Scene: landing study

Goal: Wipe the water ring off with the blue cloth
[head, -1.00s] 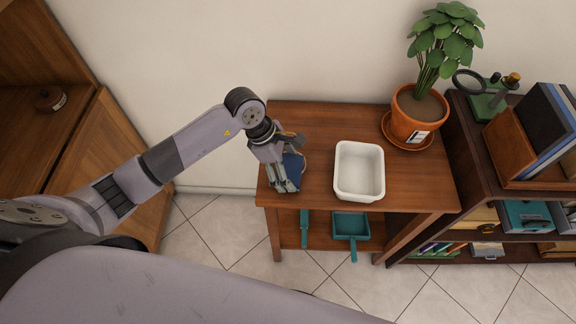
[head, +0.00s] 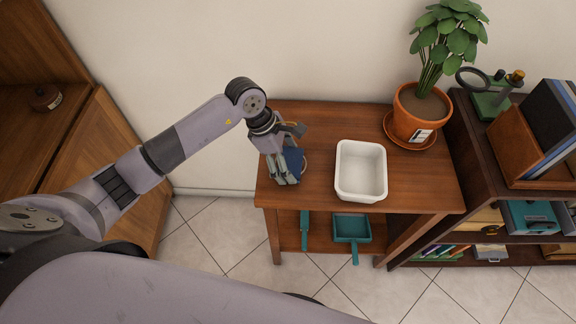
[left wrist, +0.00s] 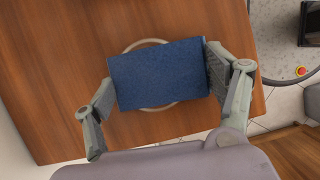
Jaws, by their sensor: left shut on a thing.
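The blue cloth (left wrist: 160,74) is a folded pad between the fingers of my left gripper (left wrist: 160,78) in the left wrist view. Its blue edge also shows in the head view (head: 294,160), beside my left gripper (head: 284,170) at the left end of the wooden table (head: 318,125). The left gripper is shut on the cloth. The pale water ring (left wrist: 150,43) lies on the wood under the cloth; its upper and lower arcs show past the cloth's edges, and its middle is hidden. I cannot tell whether the cloth touches the wood. My right gripper is not in view.
A white tub (head: 343,186) stands on the table to the right of the gripper. A potted plant (head: 408,122) on a saucer stands at the back right. A teal dustpan (head: 352,228) and a teal brush (head: 305,228) are on the lower shelf. A dark bookcase (head: 470,150) stands at right.

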